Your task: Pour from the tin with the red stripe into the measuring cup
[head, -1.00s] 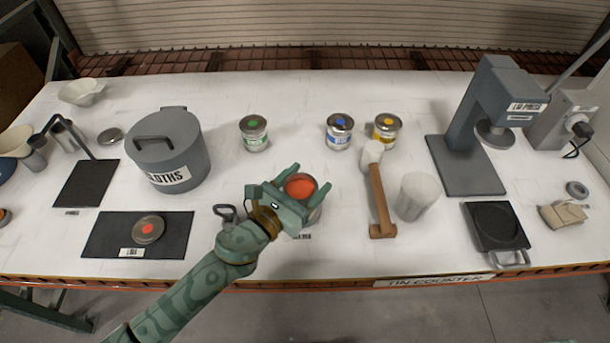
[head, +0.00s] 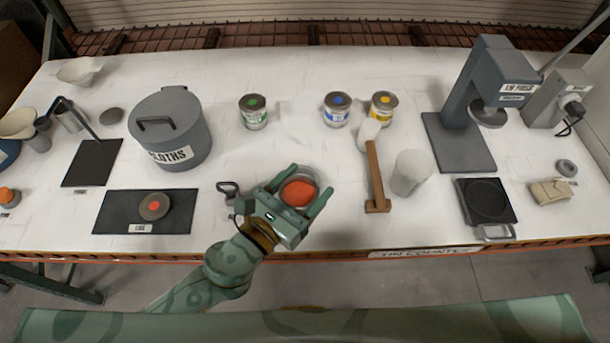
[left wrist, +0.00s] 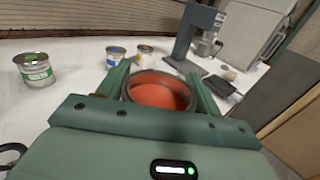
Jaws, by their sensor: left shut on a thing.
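My left gripper (head: 311,180) is shut around an open tin (head: 314,177) with orange-red contents (head: 298,194). The tin also shows between the fingers in the left wrist view (left wrist: 160,92). Its stripe is hidden; whether it is clear of the counter is hard to tell. A lid with a red dot (head: 154,206) lies on a black mat. A pale, frosted cup (head: 410,172), seemingly the measuring cup, stands upright on the counter to the right of the tin, beyond the mallet. My right gripper is not in view.
A mallet (head: 376,185) lies between the tin and the cup. Tins with green (head: 254,112), blue (head: 336,109) and yellow (head: 382,107) marks stand behind. A grey cloths bin (head: 172,135) is at left, a dark scale (head: 487,200) at right. A dark handled item (head: 228,189) is beside the gripper.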

